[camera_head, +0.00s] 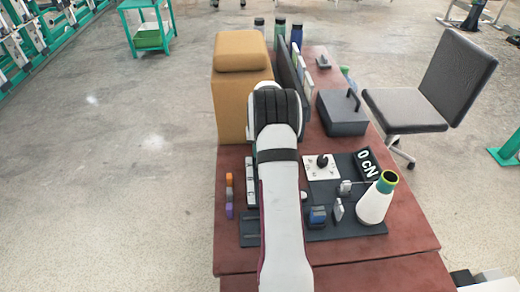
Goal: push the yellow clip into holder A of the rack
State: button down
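My arm reaches up the middle of the picture, and its white link and dark wrist joint cover the centre of the table. My gripper is hidden behind my own arm. I cannot make out a yellow clip. Small orange (229,179), grey (229,194) and purple (229,210) pieces stand in a column left of my arm. A narrow light strip with dark marks (250,183), possibly part of the rack, shows beside my arm and is partly covered by it. I cannot read any holder letter.
On the reddish table (400,235) a tan box (230,105) stands at the back left. A chair (408,110) stands right.

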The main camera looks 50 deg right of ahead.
jog(key=shift+f, duration=0.55)
dwell(0.5)
jog(key=c, duration=0.7)
grip_release()
jog(key=shift+o, duration=0.3)
jog(key=shift+o, duration=0.9)
jog(key=v, duration=0.7)
